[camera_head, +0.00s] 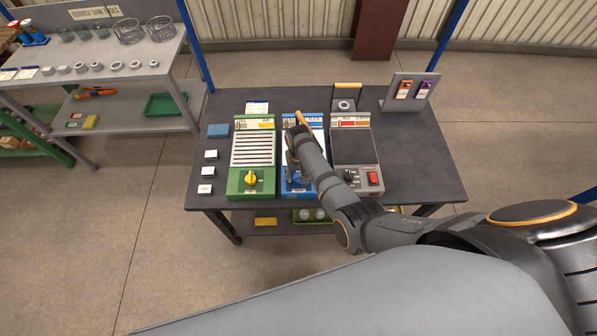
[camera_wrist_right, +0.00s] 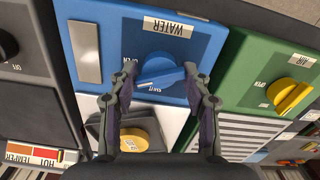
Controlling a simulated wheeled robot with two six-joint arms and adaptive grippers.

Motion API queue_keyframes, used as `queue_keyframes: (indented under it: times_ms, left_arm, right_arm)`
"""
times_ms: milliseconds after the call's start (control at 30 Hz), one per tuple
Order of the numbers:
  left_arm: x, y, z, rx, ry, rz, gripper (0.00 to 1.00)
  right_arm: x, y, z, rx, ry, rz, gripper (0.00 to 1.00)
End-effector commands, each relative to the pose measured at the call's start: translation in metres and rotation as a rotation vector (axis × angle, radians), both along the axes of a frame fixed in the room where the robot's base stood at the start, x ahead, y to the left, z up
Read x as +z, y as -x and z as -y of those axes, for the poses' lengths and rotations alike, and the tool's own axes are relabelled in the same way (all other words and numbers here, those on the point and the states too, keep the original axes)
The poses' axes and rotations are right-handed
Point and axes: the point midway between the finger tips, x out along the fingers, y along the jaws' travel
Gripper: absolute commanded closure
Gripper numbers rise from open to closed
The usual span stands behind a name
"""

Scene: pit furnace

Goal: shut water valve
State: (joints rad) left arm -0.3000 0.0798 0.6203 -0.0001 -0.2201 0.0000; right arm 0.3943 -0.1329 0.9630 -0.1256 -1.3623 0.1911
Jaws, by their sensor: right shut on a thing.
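The blue water panel (camera_head: 299,187) stands in the middle of the dark table, between a green panel and a grey one. In the right wrist view, the blue panel (camera_wrist_right: 205,40) fills the upper middle, with its upside-down WATER label (camera_wrist_right: 168,27). Its blue valve knob (camera_wrist_right: 162,74) sits between the two fingers of my right gripper (camera_wrist_right: 160,80), which is shut on it. OPEN and SHUT markings show beside the knob; I cannot tell which one its pointer faces. In the head view my right arm partly hides the blue panel and knob. My left gripper is out of view.
The green panel (camera_head: 252,155) with a yellow knob (camera_head: 251,178) is close on the left. The grey panel (camera_head: 355,148) with a red switch (camera_head: 373,178) is close on the right. A card stand (camera_head: 412,90) is at the back right. The table's right end is clear.

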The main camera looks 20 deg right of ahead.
Motion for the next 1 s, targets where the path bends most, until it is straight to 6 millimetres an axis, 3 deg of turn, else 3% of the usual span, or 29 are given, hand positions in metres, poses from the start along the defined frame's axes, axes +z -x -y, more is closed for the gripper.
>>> queue_keyframes:
  times_ms: [400, 1000]
  left_arm:
    - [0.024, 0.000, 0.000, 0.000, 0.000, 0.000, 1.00]
    - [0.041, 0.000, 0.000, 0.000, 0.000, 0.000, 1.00]
  right_arm:
    - [0.003, 0.000, 0.000, 0.392, 0.001, 0.000, 0.83]
    - [0.002, 0.000, -0.002, 0.928, 0.000, 0.002, 0.83]
